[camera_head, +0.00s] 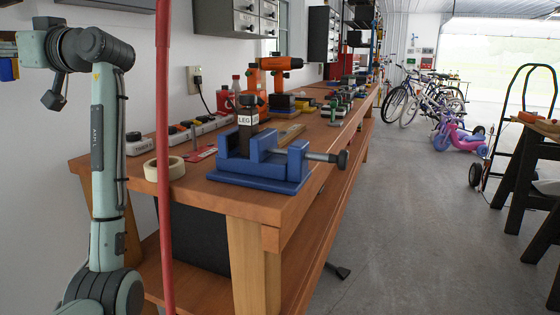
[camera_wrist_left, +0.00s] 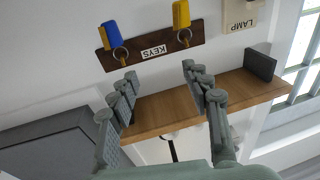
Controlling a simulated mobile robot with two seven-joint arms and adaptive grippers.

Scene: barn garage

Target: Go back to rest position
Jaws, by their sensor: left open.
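My left arm stands raised at the left edge of the head view; its gripper is not clearly visible there. In the left wrist view my left gripper (camera_wrist_left: 160,80) is open, its two grey fingers spread apart with nothing between them. Beyond the fingers is a wooden shelf (camera_wrist_left: 165,107) on a white wall. A dark key rack (camera_wrist_left: 190,42) marked KEYS holds keys with a blue and yellow tag (camera_wrist_left: 113,37) and a yellow tag (camera_wrist_left: 181,14). My right gripper is in neither view.
A red upright pole (camera_head: 164,240) stands close in front.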

